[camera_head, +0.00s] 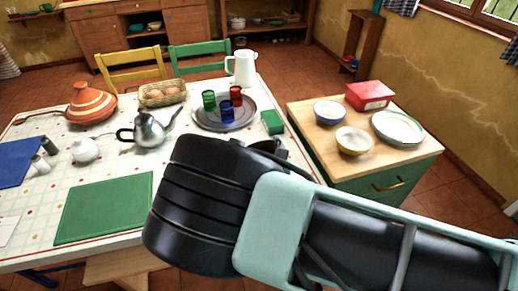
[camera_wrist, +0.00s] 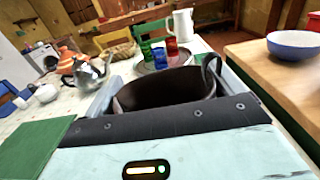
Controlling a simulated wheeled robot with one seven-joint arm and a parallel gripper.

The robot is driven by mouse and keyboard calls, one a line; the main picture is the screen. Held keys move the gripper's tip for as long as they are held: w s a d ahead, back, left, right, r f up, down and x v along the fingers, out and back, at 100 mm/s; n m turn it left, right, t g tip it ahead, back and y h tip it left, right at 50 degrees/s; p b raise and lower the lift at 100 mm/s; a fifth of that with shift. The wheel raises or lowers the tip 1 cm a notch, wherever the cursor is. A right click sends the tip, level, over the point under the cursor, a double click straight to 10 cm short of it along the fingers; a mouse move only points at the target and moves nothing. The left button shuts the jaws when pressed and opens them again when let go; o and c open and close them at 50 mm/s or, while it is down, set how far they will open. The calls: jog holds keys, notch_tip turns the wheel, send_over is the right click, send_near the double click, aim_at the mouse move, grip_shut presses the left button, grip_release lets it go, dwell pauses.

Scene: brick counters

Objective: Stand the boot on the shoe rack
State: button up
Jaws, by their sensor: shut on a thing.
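In the wrist view my gripper (camera_wrist: 168,98) is shut on the boot (camera_wrist: 165,86), a dark brown piece with a wide open top and a pull loop at its right. The boot's lower part is hidden. In the head view my arm covers nearly all of the gripper, and only a dark bit of the boot (camera_head: 266,145) shows past it, above the table's right end. A small wooden rack (camera_head: 360,38) with shelves stands on the floor by the back right wall, and looks like the shoe rack. A small red and blue item is at its bottom.
The table (camera_head: 30,255) holds a tagine (camera_head: 84,103), a kettle (camera_head: 150,130), a tray (camera_head: 243,122) with coloured glasses, and a white jug (camera_head: 243,68). A green cabinet (camera_head: 345,168) with bowls stands right. Tiled floor is open between it and the rack.

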jog(key=shift+f, duration=0.65)
